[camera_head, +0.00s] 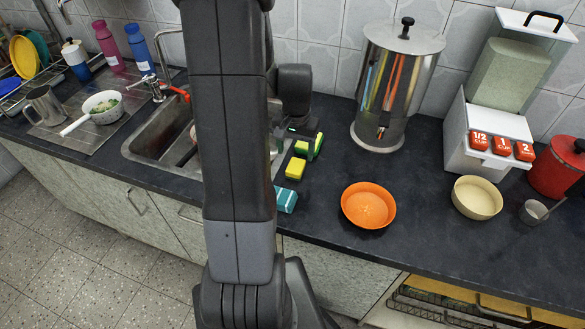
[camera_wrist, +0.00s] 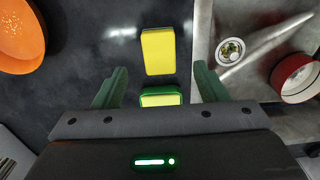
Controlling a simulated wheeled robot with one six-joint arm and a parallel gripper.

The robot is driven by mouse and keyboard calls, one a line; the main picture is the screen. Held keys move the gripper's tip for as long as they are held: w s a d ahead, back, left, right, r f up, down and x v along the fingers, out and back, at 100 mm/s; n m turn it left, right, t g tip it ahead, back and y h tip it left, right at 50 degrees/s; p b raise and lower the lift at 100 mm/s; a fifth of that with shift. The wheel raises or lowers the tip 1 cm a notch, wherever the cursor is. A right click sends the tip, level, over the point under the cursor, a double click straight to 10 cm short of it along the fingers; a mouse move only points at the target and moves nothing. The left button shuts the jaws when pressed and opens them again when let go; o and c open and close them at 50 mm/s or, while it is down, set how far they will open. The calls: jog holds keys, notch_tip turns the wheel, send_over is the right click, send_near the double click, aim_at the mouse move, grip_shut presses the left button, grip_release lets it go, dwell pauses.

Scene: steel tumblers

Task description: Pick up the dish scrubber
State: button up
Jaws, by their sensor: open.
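A green-and-yellow block (camera_wrist: 160,98), which looks like the dish scrubber, lies on the dark counter. In the wrist view it sits between the two green fingers of my gripper (camera_wrist: 160,86), with a gap on each side; its near part is hidden by the gripper body. It also shows in the head view (camera_head: 301,147), beside my gripper. My gripper is open and holds nothing. A plain yellow sponge (camera_wrist: 158,51) lies just beyond the fingertips, apart from the block; it also shows in the head view (camera_head: 295,168).
A teal sponge (camera_head: 286,199) lies nearer the counter's front edge. An orange bowl (camera_head: 368,205) stands to the right. The sink (camera_head: 165,140) is on the left, partly hidden by my arm. A steel dispenser (camera_head: 395,85) stands behind. A red-rimmed round item (camera_wrist: 296,77) is in the sink.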

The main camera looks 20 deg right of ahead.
aim_at(296, 165)
jog(key=shift+d+f+p, duration=0.1)
jog(key=shift+f+p, duration=0.25)
jog(key=shift+f, duration=3)
jog(key=shift+c, duration=0.3)
jog(key=c, duration=1)
